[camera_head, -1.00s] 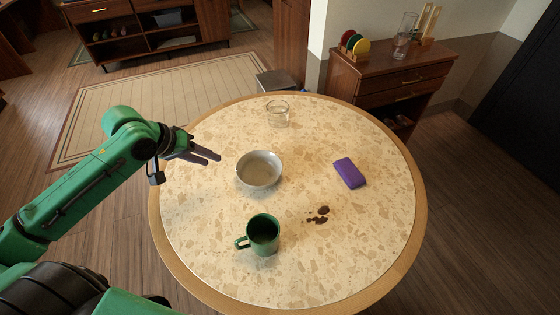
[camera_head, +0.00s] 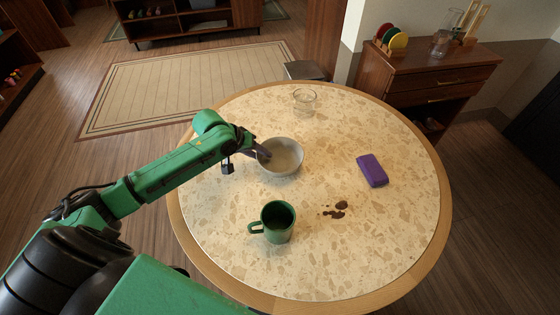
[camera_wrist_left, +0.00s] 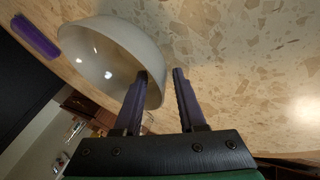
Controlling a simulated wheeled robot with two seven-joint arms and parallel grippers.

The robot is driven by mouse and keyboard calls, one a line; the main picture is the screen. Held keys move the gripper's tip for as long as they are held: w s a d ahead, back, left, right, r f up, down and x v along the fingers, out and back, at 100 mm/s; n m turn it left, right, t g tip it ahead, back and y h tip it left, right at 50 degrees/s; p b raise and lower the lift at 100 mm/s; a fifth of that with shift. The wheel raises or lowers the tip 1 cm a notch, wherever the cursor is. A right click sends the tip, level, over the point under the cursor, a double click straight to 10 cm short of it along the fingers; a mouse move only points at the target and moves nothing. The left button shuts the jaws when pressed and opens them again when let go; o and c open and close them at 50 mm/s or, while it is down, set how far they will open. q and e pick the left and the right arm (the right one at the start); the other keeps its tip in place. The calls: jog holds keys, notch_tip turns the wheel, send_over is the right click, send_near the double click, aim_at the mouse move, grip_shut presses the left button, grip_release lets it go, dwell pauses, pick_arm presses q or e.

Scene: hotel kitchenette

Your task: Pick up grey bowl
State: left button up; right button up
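The grey bowl (camera_head: 284,160) stands upright on the round table, left of the table's middle. It also shows in the left wrist view (camera_wrist_left: 105,50), tilted by the camera angle. My left gripper (camera_head: 262,152) is at the bowl's left rim. In the left wrist view my left gripper (camera_wrist_left: 160,75) has its fingers apart. One finger overlaps the bowl's inside and the other is outside over the tabletop, with the bowl's wall between them. I cannot tell whether either finger touches the wall. My right gripper is not in view.
On the table (camera_head: 330,270) are a green mug (camera_head: 279,228) in front of the bowl, a clear glass (camera_head: 304,101) behind it, a purple block-like item (camera_head: 372,170) to the right, and a brown spill (camera_head: 337,210). A wooden cabinet (camera_head: 440,80) stands behind. The table's front right is clear.

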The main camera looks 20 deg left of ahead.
pick_arm(q)
grip_shut()
dwell(1.4)
